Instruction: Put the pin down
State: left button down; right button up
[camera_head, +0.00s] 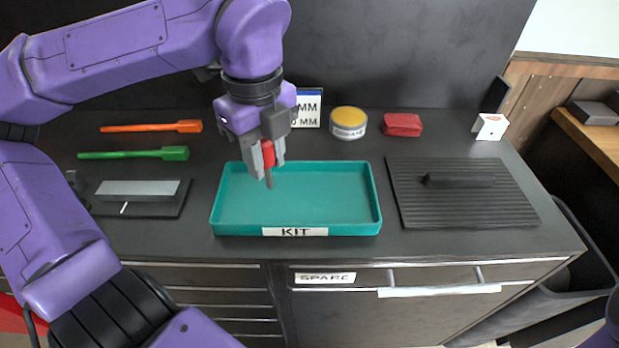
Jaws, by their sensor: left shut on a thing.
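My left gripper (266,162) is shut on a pin (268,178) with a red head and a grey shank. The pin points down, tilted slightly, over the left part of the teal tray (371,206) labelled KIT. I cannot tell whether its tip touches the tray floor. The visible tray floor is bare. My right gripper is not in view; only a bit of purple arm shows at the lower right edge.
Orange (150,127) and green (135,154) tools lie at left, above a grey block on a black base (137,190). Behind the tray are a yellow-topped tin (348,122) and a red pouch (402,125). A ribbed black mat (420,213) bears a dark bar (460,180).

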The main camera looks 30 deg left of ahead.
pick_arm(q)
jog(key=w+d+f+p, duration=0.1)
jog(key=w+f, duration=0.5)
jog(key=f, duration=0.1)
jog(key=w+d+f+p, duration=0.1)
jog(key=w+f, duration=0.1)
jog(key=f, duration=0.1)
jog(key=shift+w+d+f+p, duration=0.25)
jog(key=shift+w+d+p, duration=0.1)
jog(key=shift+w, duration=0.05)
jog(key=shift+w+f, duration=0.1)
jog(key=shift+f, duration=0.15)
jog(key=shift+f+b, duration=0.25)
jog(key=shift+b, duration=0.05)
jog(key=c, duration=0.9)
grip_release()
jog(key=shift+r, duration=0.1)
jog(key=shift+o, duration=0.2)
